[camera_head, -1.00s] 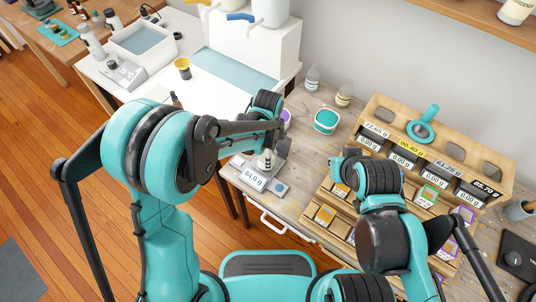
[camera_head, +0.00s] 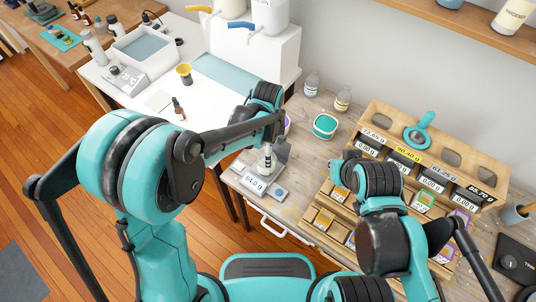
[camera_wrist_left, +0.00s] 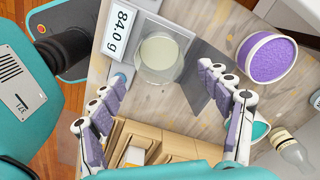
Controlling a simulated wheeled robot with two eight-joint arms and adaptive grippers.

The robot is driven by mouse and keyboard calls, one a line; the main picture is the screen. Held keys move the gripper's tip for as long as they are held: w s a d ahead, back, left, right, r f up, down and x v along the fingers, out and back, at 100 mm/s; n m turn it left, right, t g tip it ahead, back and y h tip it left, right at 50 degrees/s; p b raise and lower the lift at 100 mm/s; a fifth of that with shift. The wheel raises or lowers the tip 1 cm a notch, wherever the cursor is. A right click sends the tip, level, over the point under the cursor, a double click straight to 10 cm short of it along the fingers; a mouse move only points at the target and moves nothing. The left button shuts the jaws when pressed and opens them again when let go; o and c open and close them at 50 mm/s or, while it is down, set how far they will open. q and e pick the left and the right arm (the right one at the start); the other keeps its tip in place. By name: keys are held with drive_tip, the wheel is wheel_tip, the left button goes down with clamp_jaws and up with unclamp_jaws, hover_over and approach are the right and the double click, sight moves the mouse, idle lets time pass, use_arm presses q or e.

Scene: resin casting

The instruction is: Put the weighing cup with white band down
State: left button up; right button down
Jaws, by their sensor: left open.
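A clear weighing cup (camera_wrist_left: 160,52) with pale contents stands on the small scale (camera_wrist_left: 176,25) in the left wrist view. I cannot make out its white band. My left gripper (camera_wrist_left: 162,76) is open. Its two purple-padded fingers are spread to either side of and short of the cup, with no contact visible. In the head view the arm partly hides cup and gripper. My right arm is in the head view, but its gripper does not show.
A purple-filled tub with a white rim (camera_wrist_left: 268,57) stands beside the scale. A teal-lidded tub (camera_head: 325,125) and two bottles (camera_head: 311,84) are behind. A wooden rack (camera_head: 440,150) with several displays fills the right. The white table (camera_head: 215,125) has free room.

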use_arm(q)
wheel_tip(320, 180, up, 7)
drive_tip(key=p, duration=0.1)
drive_tip(key=shift+f+p, duration=0.2)
drive_tip(key=shift+p, duration=0.15)
drive_tip(key=s+a+r+n+t, duration=0.3)
drive_tip(key=s+a+n, duration=0.3)
drive_tip(key=a+n, duration=0.3)
drive_tip(key=s+a+r+n+t, duration=0.4)
drive_tip(key=s+a+r+n, duration=0.1)
drive_tip(key=a+n, duration=0.4)
drive_tip(key=shift+s+a, duration=0.15)
drive_tip(key=shift+s, duration=0.45)
